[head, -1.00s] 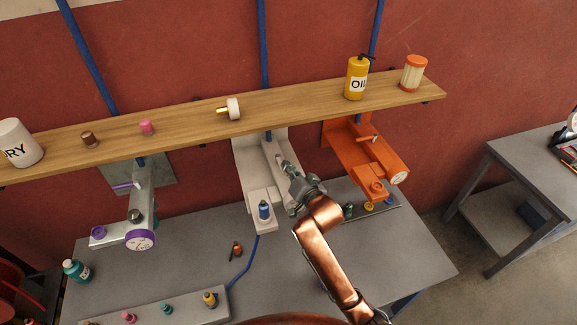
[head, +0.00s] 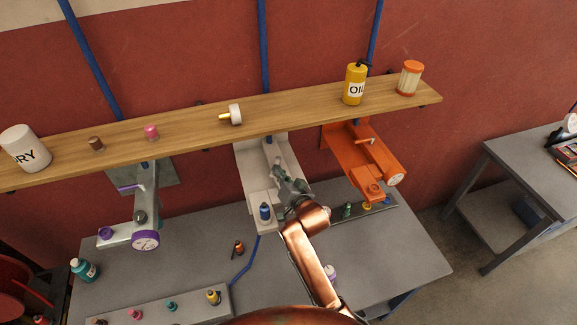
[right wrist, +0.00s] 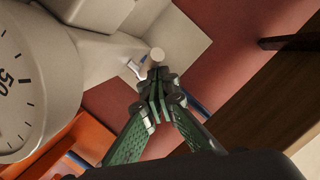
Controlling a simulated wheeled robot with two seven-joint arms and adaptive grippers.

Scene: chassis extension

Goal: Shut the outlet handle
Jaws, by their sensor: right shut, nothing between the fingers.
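The white unit (head: 252,172) is mounted on the wall below the shelf, in the middle of the head view. My right gripper (head: 275,166) is in front of its right part, fingers pointing up toward the wall. In the right wrist view the gripper (right wrist: 158,76) is shut and empty. A pale pipe body and a large gauge (right wrist: 14,85) fill the left of that view. My left gripper is not in view.
The wooden shelf (head: 185,120) runs above the units, with an oil bottle (head: 354,84) and jar (head: 410,78) on it. An orange unit (head: 352,156) is to the right, a grey unit with a purple-rimmed gauge (head: 146,240) to the left. The grey table (head: 330,250) lies below.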

